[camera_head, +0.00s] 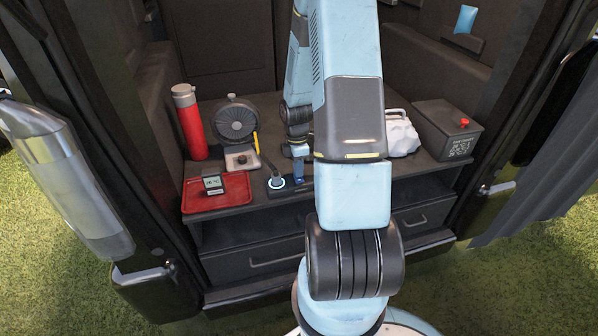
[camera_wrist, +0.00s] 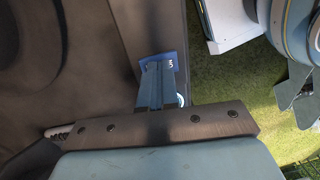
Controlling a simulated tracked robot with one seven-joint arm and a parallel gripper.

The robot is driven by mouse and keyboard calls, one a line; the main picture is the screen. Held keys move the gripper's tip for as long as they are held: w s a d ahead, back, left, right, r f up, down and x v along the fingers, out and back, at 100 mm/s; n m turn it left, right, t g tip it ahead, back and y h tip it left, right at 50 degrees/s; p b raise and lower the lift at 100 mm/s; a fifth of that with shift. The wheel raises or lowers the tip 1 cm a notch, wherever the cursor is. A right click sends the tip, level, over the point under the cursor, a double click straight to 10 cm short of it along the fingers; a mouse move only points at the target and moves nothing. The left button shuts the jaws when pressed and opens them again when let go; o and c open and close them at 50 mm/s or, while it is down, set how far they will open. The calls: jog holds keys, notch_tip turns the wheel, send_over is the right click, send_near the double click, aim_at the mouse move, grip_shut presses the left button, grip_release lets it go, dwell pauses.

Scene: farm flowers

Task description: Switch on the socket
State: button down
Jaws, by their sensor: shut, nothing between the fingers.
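The socket is a dark low strip (camera_head: 289,190) at the front edge of the shelf, with a round glowing plug (camera_head: 276,183) at its left end. A blue switch-like part with a white mark (camera_wrist: 169,63) shows in the wrist view, just beyond my fingertips. My gripper (camera_wrist: 156,65) is shut and empty, with its fingers side by side. In the head view my gripper (camera_head: 298,165) is low over the right part of the socket. I cannot tell whether the fingertips touch the blue part. The glow shows partly beside the fingers in the wrist view (camera_wrist: 181,100).
Left of the socket are a red tray (camera_head: 235,198) with a small display (camera_head: 213,184), a fan (camera_head: 237,122) and a red bottle (camera_head: 189,122). Drawers (camera_head: 270,258) lie below.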

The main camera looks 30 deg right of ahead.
jog(key=shift+w+r, duration=0.1)
jog(key=shift+r, duration=0.05)
jog(key=shift+r, duration=0.3)
notch_tip(320, 180, up, 13)
jog(key=s, duration=0.1)
jog(key=shift+s+a, duration=0.2)
jog(key=shift+s, duration=0.15)
dwell(0.7)
notch_tip(320, 180, up, 10)
jog(key=m+t+h, duration=0.1)
jog(key=m+t, duration=0.1)
jog(key=m, duration=0.2)
send_over(299, 180)
jog(key=s+a, duration=0.2)
jog(key=a, duration=0.3)
jog(key=s+a+r+m+t, duration=0.4)
jog(key=s+a+r+m, duration=0.6)
jog(key=s+r, duration=0.5)
jog(key=shift+s+a+r+m+t+y, duration=0.3)
jog(key=shift+s+a+r+m+t, duration=0.1)
jog(key=shift+a, duration=0.3)
